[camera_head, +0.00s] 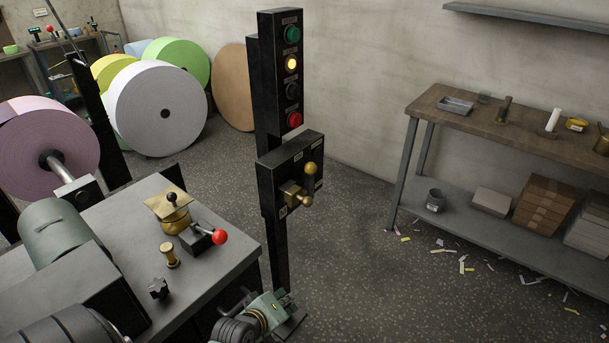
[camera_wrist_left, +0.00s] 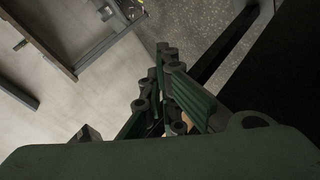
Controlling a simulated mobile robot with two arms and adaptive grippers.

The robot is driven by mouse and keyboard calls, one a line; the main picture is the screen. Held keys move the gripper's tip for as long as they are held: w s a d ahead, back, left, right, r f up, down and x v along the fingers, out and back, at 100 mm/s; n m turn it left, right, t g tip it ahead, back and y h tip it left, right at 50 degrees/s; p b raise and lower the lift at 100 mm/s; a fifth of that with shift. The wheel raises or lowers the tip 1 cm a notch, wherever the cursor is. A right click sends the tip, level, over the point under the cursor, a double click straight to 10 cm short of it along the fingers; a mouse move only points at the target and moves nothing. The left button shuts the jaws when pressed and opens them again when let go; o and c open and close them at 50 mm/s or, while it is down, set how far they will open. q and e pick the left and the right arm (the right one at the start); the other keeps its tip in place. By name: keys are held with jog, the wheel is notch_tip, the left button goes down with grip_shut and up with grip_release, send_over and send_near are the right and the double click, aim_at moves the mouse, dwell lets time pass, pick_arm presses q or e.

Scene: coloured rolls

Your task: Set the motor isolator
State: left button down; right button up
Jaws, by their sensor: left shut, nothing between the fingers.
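A black box (camera_head: 268,192) on a black post carries a brass rotary handle (camera_head: 292,193) on its front, and a brass-knobbed lever (camera_head: 310,171) stands up beside it. I cannot read which of these is the motor isolator. My left gripper (camera_head: 274,305), pale green, is low by the post's foot, below the box and apart from the handle. In the left wrist view its ribbed fingers (camera_wrist_left: 172,90) are closed together and hold nothing. A small tan patch behind them is too hidden to name. My right gripper is not in view.
Above the box, a lamp panel (camera_head: 281,80) has its amber lamp lit. A grey machine table (camera_head: 225,250) with a red-knobbed lever (camera_head: 219,237) stands left. Large paper rolls (camera_head: 160,105) stand behind. A wooden bench (camera_head: 440,105) is right. The floor between post and bench is open, with paper scraps.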

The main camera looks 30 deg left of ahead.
pick_arm(q)
jog(key=w+a+r+n+t, duration=0.1)
jog(key=a+r+n+t, duration=0.1)
jog(key=r, duration=0.7)
jog(key=w+a+r+n+t, duration=0.1)
jog(key=w+r, duration=0.1)
jog(key=r, duration=0.6)
jog(key=n+t, duration=0.3)
send_near(307, 172)
jog(key=shift+y, duration=0.3)
jog(key=w+p, duration=0.1)
jog(key=w, duration=0.2)
jog(key=w+p, duration=0.1)
jog(key=w, duration=0.1)
jog(key=shift+w+f+p, duration=0.3)
jog(key=shift+w, duration=0.05)
jog(key=shift+w+f, duration=0.15)
jog(key=shift+w, duration=0.5)
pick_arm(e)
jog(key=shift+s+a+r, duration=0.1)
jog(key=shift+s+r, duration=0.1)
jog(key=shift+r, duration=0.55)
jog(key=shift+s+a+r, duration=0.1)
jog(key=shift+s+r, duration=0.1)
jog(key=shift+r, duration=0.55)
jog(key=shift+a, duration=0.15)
